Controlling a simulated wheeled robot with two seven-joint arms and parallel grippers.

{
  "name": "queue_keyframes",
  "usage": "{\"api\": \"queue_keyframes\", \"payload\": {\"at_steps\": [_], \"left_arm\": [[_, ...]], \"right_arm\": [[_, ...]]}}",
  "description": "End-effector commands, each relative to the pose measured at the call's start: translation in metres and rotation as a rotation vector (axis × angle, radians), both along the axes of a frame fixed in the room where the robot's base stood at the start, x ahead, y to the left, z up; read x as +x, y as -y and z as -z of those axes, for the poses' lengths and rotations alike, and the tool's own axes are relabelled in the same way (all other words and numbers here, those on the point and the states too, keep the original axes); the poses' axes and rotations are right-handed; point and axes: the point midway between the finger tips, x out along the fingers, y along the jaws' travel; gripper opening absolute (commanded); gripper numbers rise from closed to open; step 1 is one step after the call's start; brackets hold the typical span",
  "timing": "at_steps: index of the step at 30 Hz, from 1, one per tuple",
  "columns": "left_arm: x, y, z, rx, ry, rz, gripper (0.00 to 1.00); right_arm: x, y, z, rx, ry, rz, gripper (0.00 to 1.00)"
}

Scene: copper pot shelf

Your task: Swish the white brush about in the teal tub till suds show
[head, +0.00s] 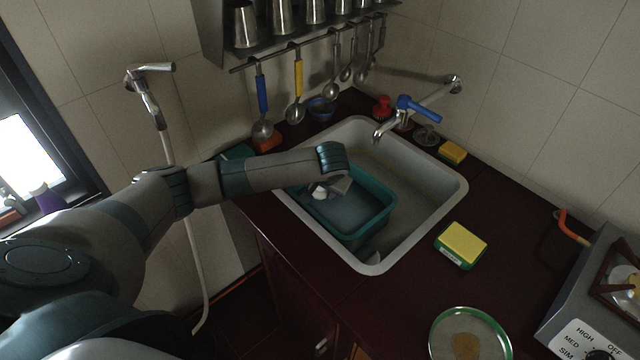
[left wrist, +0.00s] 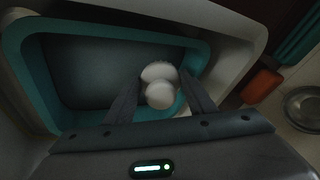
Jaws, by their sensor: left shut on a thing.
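The teal tub (head: 372,232) stands in the left part of the grey sink. It shows in the left wrist view (left wrist: 28,78) with dark grey-blue content and no suds that I can make out. My left gripper (head: 328,190) reaches in over the tub's back left part. It is shut on the white brush (left wrist: 160,88), whose rounded white knob and wider white part show between the two fingers (left wrist: 158,98). In the head view a bit of the white brush (head: 319,193) shows below the gripper. Its bristles are hidden. My right gripper is not in view.
The sink (head: 425,215) has bare room right of the tub. A tap with a blue lever (head: 415,107) reaches over its back edge. A yellow-green sponge (head: 461,244) and a green-rimmed plate (head: 470,335) lie on the dark counter. Ladles hang behind.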

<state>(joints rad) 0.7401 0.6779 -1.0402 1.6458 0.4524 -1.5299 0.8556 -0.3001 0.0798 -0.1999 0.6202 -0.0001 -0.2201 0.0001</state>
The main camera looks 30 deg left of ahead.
Motion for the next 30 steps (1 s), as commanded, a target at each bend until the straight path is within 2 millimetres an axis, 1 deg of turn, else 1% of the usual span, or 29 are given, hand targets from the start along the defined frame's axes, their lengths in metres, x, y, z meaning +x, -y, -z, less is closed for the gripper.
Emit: {"api": "queue_keyframes", "payload": {"at_steps": [1,9,15,22,30], "left_arm": [[0.0,0.0,0.006,0.0,0.0,0.0,0.32],[0.0,0.0,0.026,0.001,-0.002,0.0,0.32],[0.0,0.0,0.038,0.0,0.001,0.0,0.32],[0.0,0.0,0.047,0.0,0.0,0.0,0.32],[0.0,0.0,0.048,0.001,0.0,0.0,0.32]], "right_arm": [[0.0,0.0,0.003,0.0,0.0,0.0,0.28],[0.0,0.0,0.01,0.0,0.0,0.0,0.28],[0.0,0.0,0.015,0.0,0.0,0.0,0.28],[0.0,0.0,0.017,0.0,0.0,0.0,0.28],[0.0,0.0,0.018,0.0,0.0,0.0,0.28]]}}
